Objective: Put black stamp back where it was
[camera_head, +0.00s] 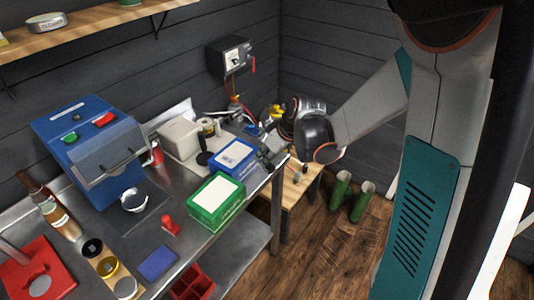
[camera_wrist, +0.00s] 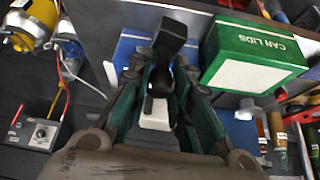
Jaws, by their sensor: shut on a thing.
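The black stamp (camera_wrist: 170,40) shows in the wrist view between the two fingers of my gripper (camera_wrist: 165,72), a dark handle with a pale block at its near end. My gripper is shut on it. In the head view my gripper (camera_head: 270,157) is at the right edge of the metal table, beside the blue box (camera_head: 232,158); the stamp is small and dark there and hard to separate from the fingers. A red stamp (camera_head: 170,225) stands on the table near the blue pad (camera_head: 157,262).
A green can lids box (camera_head: 216,200) stands at the table's front edge. A white box (camera_head: 180,135) and a dark upright item (camera_head: 203,156) are behind. A blue machine (camera_head: 90,140) fills the left. Green boots (camera_head: 350,197) stand on the floor.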

